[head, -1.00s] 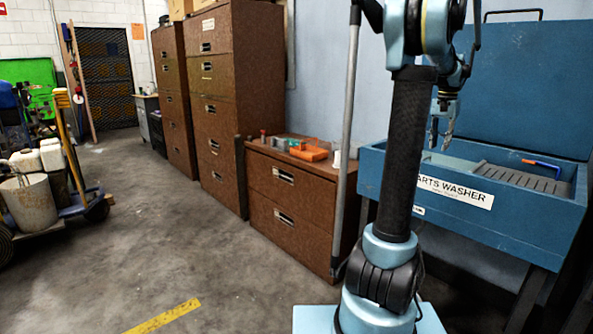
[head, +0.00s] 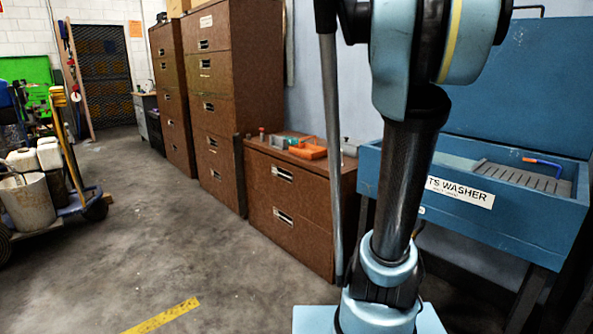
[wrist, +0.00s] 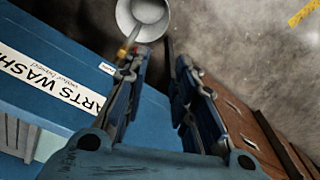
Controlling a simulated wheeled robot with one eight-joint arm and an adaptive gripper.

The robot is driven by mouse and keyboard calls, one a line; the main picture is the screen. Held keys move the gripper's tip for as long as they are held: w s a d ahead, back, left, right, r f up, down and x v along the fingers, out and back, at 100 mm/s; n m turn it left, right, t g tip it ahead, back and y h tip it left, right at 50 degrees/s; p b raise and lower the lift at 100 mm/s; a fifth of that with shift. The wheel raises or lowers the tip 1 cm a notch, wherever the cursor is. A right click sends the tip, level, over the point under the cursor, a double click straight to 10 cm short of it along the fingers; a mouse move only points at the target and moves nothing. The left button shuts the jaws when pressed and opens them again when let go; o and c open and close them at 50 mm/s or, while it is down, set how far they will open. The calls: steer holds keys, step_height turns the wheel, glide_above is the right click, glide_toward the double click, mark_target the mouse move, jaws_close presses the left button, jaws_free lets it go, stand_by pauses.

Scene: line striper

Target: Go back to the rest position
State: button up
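My gripper (wrist: 160,60) shows in the wrist view with its two dark-padded fingers apart. I see nothing held between them. It hangs beside the blue parts washer (wrist: 85,65), whose white label is at the left, with a brown cabinet (wrist: 245,125) at the right. In the head view my raised arm stands in front of the parts washer (head: 525,222), and my gripper does not show there.
A low brown cabinet (head: 290,205) stands left of my arm, with an orange item (head: 308,149) and other small things on top. Tall brown cabinets (head: 236,95) stand behind it. A loaded cart (head: 75,210) is at the far left. The floor between is open.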

steer(key=s+a+f+n, duration=0.2)
steer(key=s+a+f, duration=0.4)
steer(key=s+f, duration=0.2)
steer(key=s+a+f+n+t, duration=0.1)
steer(key=s+a+f+n, duration=0.2)
steer(key=s+a+f, duration=0.3)
step_height(320, 180, down, 3)
steer(key=s, duration=0.2)
steer(key=shift+s, duration=0.3)
